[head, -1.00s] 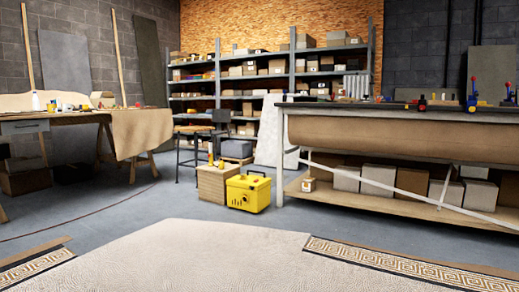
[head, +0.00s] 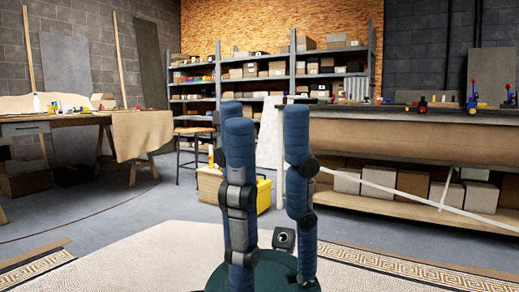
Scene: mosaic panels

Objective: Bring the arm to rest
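My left gripper (head: 267,122) stands upright in the middle of the head view, close to the camera. Its blue padded fingers with dark joints point up from a dark green palm at the bottom edge. Two fingers are on the left, one partly behind the other, and one is on the right. A clear gap shows between the two sides, with nothing held in it. A small dark box with a round lens (head: 284,239) sits by the palm. My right gripper is not in view.
A pale mosaic floor panel (head: 130,255) with a patterned border (head: 400,266) lies ahead. Behind the fingers, a yellow case (head: 263,195) is partly hidden. A workbench (head: 420,128) stands right, a cloth-draped table (head: 140,130) left, and shelves (head: 300,90) behind. Grey floor is open at left.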

